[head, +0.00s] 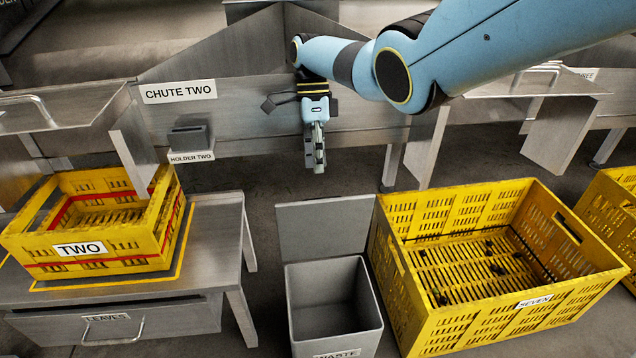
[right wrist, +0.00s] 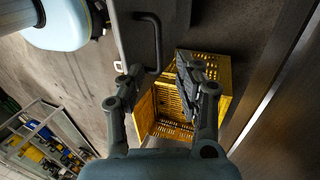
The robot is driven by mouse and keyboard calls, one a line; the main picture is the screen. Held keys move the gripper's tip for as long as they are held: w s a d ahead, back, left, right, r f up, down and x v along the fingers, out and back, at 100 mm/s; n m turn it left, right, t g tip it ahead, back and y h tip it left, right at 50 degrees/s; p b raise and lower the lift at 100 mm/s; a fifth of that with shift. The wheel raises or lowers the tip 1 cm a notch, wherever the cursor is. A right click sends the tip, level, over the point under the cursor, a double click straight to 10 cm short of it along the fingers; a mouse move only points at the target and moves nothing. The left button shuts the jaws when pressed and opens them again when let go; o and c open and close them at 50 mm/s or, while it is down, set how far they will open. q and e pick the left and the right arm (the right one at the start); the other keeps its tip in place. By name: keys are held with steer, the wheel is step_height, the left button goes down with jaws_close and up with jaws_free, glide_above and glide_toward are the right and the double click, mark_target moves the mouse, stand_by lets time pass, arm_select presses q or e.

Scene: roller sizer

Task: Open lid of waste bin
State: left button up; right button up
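The waste bin (head: 368,334) is a grey square bin at the lower middle of the head view, and I can see into its empty-looking interior. Its flat grey lid (head: 325,230) stands raised, upright along the bin's back edge. The label on the front is partly cut off by the picture edge. My right gripper (head: 316,160) hangs pointing down above and behind the lid, apart from it. In the right wrist view, my right gripper (right wrist: 160,78) has its two fingers spread with nothing between them. My left gripper is not in view.
A yellow crate SEVEN (head: 470,330) stands close to the bin's right. On the left, a metal table (head: 215,225) with a LEAVES drawer (head: 120,325) bears yellow crate TWO (head: 80,248). Behind are CHUTE TWO (head: 235,118) and HOLDER TWO (head: 190,138).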

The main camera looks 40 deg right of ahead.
steer(key=shift+v, duration=1.8)
steer(key=shift+s, duration=0.1)
